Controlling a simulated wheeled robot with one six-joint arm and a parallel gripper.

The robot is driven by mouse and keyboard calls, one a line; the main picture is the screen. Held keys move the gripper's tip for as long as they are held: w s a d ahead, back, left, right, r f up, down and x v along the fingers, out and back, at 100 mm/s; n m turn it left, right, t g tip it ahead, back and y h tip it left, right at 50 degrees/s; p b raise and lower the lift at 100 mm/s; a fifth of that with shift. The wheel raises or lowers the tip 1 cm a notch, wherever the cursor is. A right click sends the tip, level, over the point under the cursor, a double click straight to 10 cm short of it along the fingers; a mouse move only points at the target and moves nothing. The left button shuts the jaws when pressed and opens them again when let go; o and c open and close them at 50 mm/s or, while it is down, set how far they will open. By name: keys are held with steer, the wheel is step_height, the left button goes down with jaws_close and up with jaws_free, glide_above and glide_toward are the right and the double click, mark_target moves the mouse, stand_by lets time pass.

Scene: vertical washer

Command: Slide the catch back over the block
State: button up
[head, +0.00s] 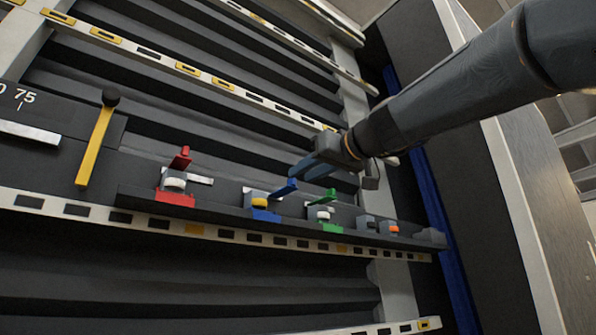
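Several small latch units sit in a row on a dark ledge. The red unit (175,190) has a raised red lever and a pale round piece. The blue unit (263,210) has a blue lever (286,188) angled up to the right and a yellow piece. The green unit (324,219) has a green lever slanting up to the right. A grey unit (370,225) with an orange piece is at the right. I cannot tell which part is the named catch or block. My gripper (338,178) is above the green unit, right of the blue lever, its fingers apart and apparently empty.
A yellow pointer lever (96,145) with a black knob stands at the left beside a scale marked 75. Slotted pale rails (190,228) run above and below the ledge (225,212). A blue vertical strip (432,210) and dark panel bound the right side.

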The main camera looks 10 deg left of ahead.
mark_target(295, 179)
steer(key=shift+p+x, duration=0.65)
steer(key=shift+x, duration=1.05)
jaws_close()
